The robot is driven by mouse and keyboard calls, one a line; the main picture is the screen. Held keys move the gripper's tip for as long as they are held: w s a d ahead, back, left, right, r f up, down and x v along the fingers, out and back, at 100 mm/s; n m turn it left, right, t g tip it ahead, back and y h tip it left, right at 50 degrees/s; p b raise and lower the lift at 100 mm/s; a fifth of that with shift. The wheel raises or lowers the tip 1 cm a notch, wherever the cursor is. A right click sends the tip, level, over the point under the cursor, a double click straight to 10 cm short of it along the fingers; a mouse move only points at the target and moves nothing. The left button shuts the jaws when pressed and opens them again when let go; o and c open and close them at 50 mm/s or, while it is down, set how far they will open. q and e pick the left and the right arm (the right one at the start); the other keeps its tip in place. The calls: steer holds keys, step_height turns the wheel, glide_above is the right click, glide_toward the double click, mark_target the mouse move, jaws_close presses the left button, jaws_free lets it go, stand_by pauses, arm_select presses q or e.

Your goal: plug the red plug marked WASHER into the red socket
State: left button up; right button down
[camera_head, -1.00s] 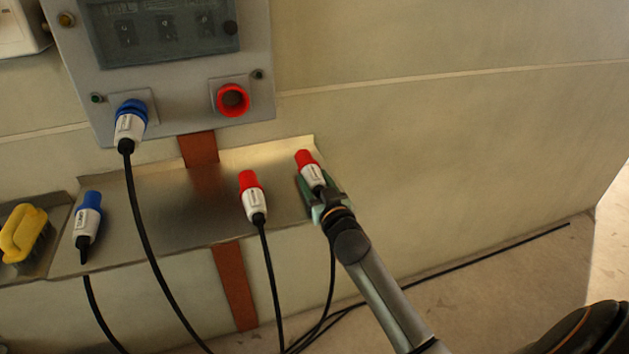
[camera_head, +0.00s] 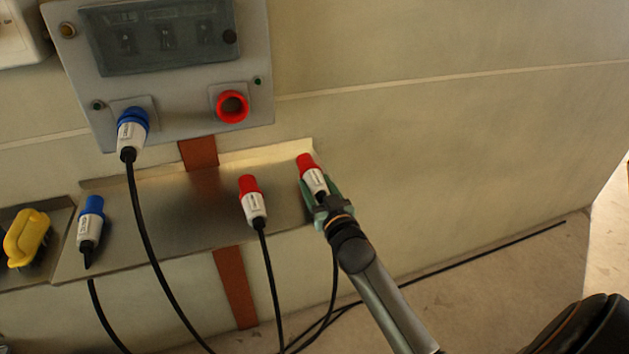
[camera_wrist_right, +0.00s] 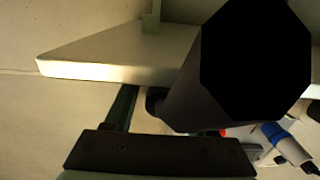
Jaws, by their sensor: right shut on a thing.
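A red-tipped white plug (camera_head: 314,180) is at the right end of the metal shelf, pointing up toward the wall. My right gripper (camera_head: 320,190) is shut on its white body. A second red-tipped white plug (camera_head: 252,201) lies on the shelf to the left, apart from the gripper. The lettering on both is too small to read, so I cannot tell which is marked WASHER. The red socket (camera_head: 232,107) is on the grey panel, up and left of the gripper, with nothing in it. In the right wrist view, a dark eight-sided form (camera_wrist_right: 255,60) hides much of the scene. My left gripper is out of view.
A blue plug (camera_head: 132,132) sits in the panel's (camera_head: 186,117) left socket, its cable hanging across the shelf (camera_head: 200,225). Another blue plug (camera_head: 90,222) and a yellow-handled object (camera_head: 27,238) lie at left. Black cables run below. The wall right of the panel is clear.

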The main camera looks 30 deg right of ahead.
steer(key=shift+s+a+r+p, duration=0.25)
steer(key=shift+s+r+p, duration=0.6)
steer(key=shift+s, duration=0.3)
